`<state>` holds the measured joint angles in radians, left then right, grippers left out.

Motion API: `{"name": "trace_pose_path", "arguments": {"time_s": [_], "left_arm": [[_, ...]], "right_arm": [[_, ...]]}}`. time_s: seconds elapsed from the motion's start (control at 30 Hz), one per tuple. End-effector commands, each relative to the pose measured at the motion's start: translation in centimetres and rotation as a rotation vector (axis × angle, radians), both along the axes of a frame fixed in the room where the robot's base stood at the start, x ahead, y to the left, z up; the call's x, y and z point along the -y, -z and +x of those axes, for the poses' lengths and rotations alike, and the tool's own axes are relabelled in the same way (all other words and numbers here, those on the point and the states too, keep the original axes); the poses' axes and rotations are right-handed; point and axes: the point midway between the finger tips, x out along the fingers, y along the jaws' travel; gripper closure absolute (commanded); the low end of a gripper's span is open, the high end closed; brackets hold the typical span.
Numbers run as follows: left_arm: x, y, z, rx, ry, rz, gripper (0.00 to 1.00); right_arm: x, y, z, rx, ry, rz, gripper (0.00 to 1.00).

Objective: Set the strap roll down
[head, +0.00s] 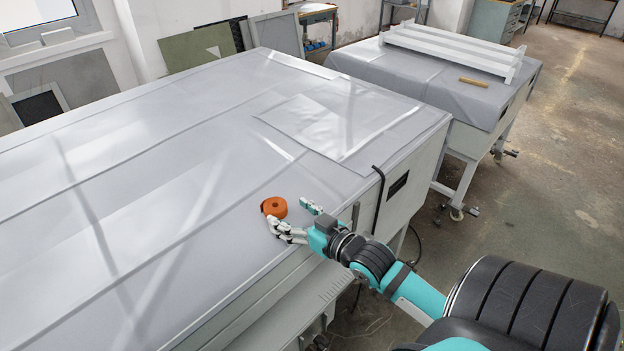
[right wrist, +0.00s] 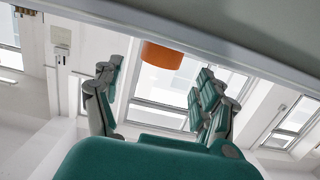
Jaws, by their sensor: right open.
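The strap roll (head: 274,207) is a small orange coil with a hole in its middle. It rests on the grey covered table top, near the front right edge. My right gripper (head: 293,216) is open beside it, with its fingers spread on the near right side of the roll. In the right wrist view the roll (right wrist: 163,55) shows beyond and between the open fingertips (right wrist: 160,80), and its upper part in the picture is cut off by the grey edge. I cannot tell whether any finger touches it. My left gripper is not in view.
The large table (head: 130,200) is mostly bare. A flat clear sheet (head: 335,130) lies on it behind the roll. A black cable (head: 379,195) hangs over its right edge. A second table (head: 440,90) behind carries a white rack (head: 450,50) and a tan bar (head: 473,83).

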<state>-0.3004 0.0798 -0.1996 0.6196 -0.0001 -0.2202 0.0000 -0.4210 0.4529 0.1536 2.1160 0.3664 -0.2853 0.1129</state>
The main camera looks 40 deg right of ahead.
Motion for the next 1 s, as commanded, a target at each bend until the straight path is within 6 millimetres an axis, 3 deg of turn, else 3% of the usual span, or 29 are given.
{"name": "trace_pose_path", "arguments": {"time_s": [0.2,0.4,1.0], "left_arm": [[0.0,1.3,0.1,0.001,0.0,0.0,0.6],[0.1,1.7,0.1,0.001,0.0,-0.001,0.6],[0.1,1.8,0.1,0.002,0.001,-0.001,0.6]], "right_arm": [[0.3,-0.3,-4.5,-0.004,-0.001,-0.001,0.26],[0.5,-0.9,-6.9,-0.001,-0.001,0.0,0.26],[0.6,-1.2,-7.7,0.0,-0.001,0.0,0.26]]}}
